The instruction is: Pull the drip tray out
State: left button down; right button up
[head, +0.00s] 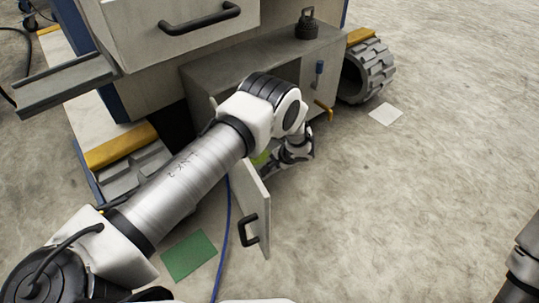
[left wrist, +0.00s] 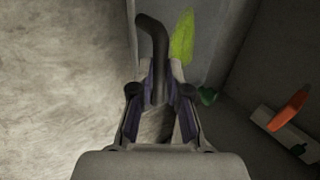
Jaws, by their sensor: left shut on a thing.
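In the head view my left gripper (head: 295,152) is low in front of the open lower cabinet (head: 225,78), partly hidden by my own arm. In the left wrist view its fingers (left wrist: 164,78) are closed around a dark curved bar handle (left wrist: 152,38). A grey surface with a yellow-green patch (left wrist: 182,38) lies just beyond the handle; it looks like the drip tray, but its edges are not clear. The patch also shows in the head view (head: 262,157), beside my arm. My right gripper is out of view.
The cabinet door (head: 252,205) with a black handle hangs open to the front. An upper drawer (head: 180,35) sticks out above. An orange lever (head: 323,110) is at the cabinet's right. A green mat (head: 189,256) and blue hose (head: 228,215) lie on the floor.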

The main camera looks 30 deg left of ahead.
pick_arm(q)
jog(key=c, duration=1.1)
grip_release()
jog(key=shift+c, duration=0.2)
jog(key=v, duration=1.2)
